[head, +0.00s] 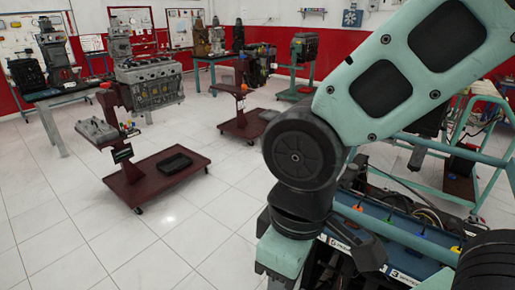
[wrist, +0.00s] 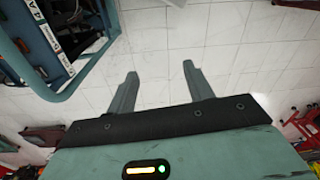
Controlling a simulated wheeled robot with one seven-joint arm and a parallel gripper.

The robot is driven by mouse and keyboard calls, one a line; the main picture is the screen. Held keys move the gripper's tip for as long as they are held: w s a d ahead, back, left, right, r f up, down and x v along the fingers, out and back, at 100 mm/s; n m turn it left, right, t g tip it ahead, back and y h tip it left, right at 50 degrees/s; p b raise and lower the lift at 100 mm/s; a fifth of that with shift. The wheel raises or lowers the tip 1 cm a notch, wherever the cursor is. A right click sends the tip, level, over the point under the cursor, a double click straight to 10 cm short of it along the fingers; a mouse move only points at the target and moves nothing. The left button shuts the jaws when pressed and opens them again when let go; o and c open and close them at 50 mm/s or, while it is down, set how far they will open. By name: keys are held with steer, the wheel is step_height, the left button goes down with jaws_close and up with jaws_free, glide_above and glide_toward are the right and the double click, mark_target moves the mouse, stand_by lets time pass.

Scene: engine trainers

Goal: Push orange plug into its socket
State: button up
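A small orange piece (head: 359,207), likely the orange plug, stands at the left end of a row of coloured pieces on a blue panel (head: 400,232) at lower right in the head view. Its socket cannot be made out. My gripper (wrist: 160,69) is open in the wrist view, its two fingers wide apart with only floor tiles behind them. In the head view the teal gripper body hangs left of the panel, and its fingertips do not show. The orange piece does not show in the wrist view.
A teal rail (head: 395,232) runs along the panel; the stand's teal frame (wrist: 88,75) is at upper left in the wrist view. A dark red engine cart (head: 157,180) stands further left. White floor between is free.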

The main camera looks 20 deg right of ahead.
steer(key=w+d+r+m+y+p, duration=0.1)
steer(key=w+d+m+p, duration=0.35)
steer(key=w+m, duration=0.4)
steer(key=m+h+p, duration=0.2)
steer(key=m+p, duration=0.2)
steer(key=m, duration=0.7)
glide_above(357, 206)
steer(key=f, duration=0.2)
steer(key=shift+s+d+r, duration=0.1)
step_height(357, 206, down, 12)
steer(key=shift+f+p, duration=0.1)
steer(key=shift+p, duration=0.25)
